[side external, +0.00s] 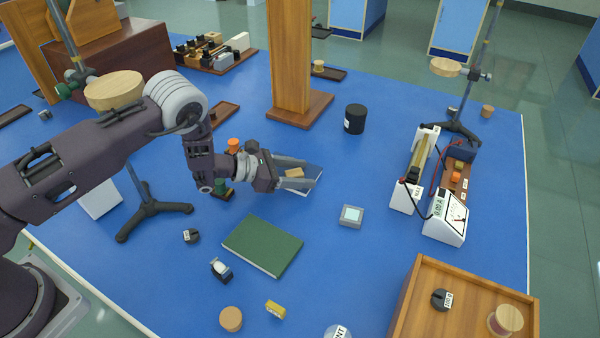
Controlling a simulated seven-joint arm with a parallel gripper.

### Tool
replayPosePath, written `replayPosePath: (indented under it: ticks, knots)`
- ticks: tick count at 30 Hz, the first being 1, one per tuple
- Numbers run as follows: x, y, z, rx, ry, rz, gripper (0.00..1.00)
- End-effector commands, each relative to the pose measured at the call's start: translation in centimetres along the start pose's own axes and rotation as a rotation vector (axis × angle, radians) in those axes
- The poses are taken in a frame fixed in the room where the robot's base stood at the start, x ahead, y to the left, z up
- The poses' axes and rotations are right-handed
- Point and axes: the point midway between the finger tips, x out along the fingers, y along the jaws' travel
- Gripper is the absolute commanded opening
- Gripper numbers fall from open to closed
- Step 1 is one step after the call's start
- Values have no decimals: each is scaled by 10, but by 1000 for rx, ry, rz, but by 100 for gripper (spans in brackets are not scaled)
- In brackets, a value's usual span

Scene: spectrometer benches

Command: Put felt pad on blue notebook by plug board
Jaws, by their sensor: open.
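A small tan block (294,173), which looks like the felt pad, shows between the fingers. A brown board with orange and yellow blocks (458,178), perhaps the plug board, stands at the right behind a white meter.
A green notebook (263,246) lies in front of my gripper, with a small grey box (351,216) to its right. A wooden post (290,60) rises behind. A black jar (355,118) and white meter (446,218) stand right. A wooden tray (470,285) fills the front right.

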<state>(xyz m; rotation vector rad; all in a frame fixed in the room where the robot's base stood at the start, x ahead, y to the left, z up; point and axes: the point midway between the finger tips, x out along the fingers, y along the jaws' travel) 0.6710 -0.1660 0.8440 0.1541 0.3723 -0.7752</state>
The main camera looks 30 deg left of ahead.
Motion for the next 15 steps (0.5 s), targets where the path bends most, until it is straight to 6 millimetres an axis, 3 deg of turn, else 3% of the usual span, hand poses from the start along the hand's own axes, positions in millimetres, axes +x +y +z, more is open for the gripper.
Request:
replayPosePath:
  ticks: [6, 12, 15]
  knots:
    - [-31, 2, 2, -5, 0, 5, 57]
    - [-49, 1, 46, 2, -4, 1, 57]
    - [-54, 0, 59, 0, -2, 1, 57]
